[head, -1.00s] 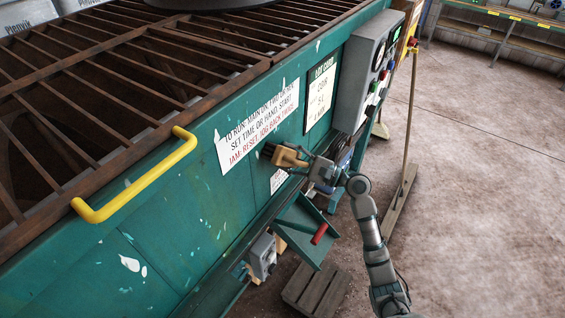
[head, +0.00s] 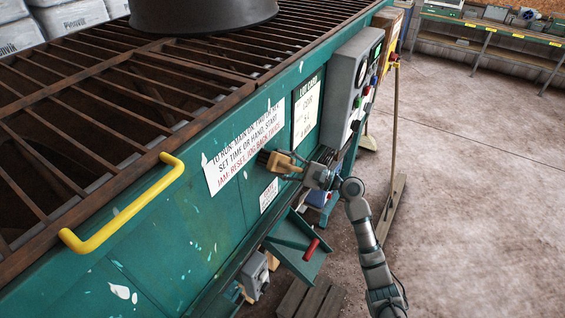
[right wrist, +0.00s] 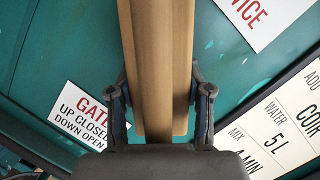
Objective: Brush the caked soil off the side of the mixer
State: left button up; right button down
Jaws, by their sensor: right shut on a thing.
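The mixer (head: 150,232) is a green steel box with a rusty grate on top, its long side facing me. My right gripper (head: 308,171) is shut on a wooden brush (head: 283,164). The brush's dark bristle end is at the mixer side, just below the right end of the white instruction sign (head: 243,150); I cannot tell if it touches. In the right wrist view the brush's wooden body (right wrist: 155,65) sits between both fingers (right wrist: 160,100). Pale flecks show on the green side, but no caked soil is clearly visible. My left gripper is out of view.
A yellow handle (head: 120,212) sticks out from the mixer side. A grey control box (head: 350,85) and a lot card (head: 306,112) are beyond the brush. A green bracket with a red grip (head: 311,249) juts out below my arm. Open floor (head: 470,200) lies right.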

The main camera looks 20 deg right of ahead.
aim_at(249, 184)
jog(key=shift+s+a, duration=1.1)
jog(key=shift+a, duration=0.3)
jog(key=shift+s+a, duration=1.1)
jog(key=shift+a, duration=0.3)
jog(key=shift+s+a, duration=1.1)
jog(key=shift+a, duration=0.3)
jog(key=s+d, duration=0.4)
jog(key=shift+s, duration=0.4)
jog(key=shift+s+d, duration=0.45)
jog(key=shift+s, duration=0.15)
jog(key=shift+s+d, duration=0.4)
jog(key=shift+s, duration=0.2)
jog(key=shift+w+f, duration=0.1)
jog(key=shift+f, duration=0.05)
